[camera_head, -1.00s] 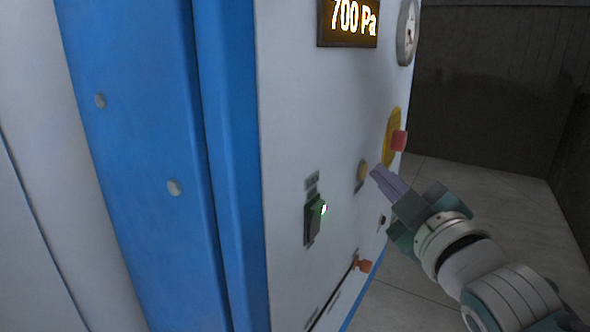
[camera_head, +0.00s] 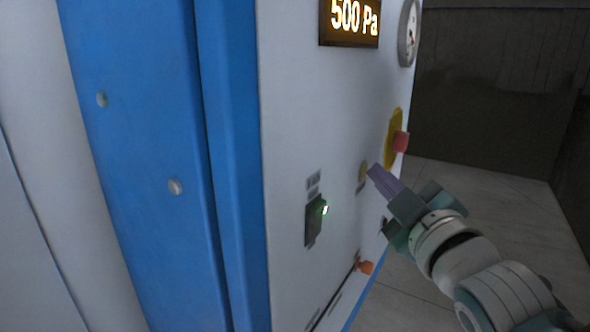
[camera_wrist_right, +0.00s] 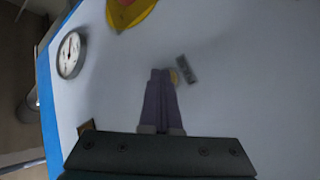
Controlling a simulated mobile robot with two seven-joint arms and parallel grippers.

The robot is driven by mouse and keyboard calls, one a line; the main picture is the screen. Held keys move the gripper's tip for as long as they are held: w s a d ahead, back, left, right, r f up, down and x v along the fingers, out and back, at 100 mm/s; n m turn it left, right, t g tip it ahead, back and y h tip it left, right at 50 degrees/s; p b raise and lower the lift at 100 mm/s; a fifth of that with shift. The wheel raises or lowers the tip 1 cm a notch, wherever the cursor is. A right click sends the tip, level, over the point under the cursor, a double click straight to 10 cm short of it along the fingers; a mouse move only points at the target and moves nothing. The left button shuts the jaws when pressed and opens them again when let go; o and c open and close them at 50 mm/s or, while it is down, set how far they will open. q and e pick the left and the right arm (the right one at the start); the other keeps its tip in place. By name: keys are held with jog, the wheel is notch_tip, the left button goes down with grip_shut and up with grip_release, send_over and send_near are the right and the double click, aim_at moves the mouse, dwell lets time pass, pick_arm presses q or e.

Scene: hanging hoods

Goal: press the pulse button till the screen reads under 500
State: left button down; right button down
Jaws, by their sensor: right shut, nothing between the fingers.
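The pulse button is most likely the small round yellowish button (camera_head: 362,172) on the panel, below the screen. My right gripper (camera_head: 371,168) is shut and empty, its purple fingertips right at this button. In the right wrist view the shut fingers (camera_wrist_right: 160,72) partly cover the button, and a yellow edge (camera_wrist_right: 174,76) shows beside them. I cannot tell whether the tips touch it. My left gripper is not in view.
A red emergency button on a yellow plate (camera_head: 393,134) sits just above and right of the fingertips. Free floor lies right.

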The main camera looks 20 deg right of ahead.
dwell(0.3)
jog(key=shift+s+d+p, duration=0.4)
jog(key=shift+s+d, duration=0.1)
jog(key=shift+s, duration=0.1)
jog(key=shift+s+d, duration=0.1)
jog(key=shift+s+d+p, duration=0.85)
jog(key=shift+s+d, duration=0.7)
jog(key=shift+s, duration=0.25)
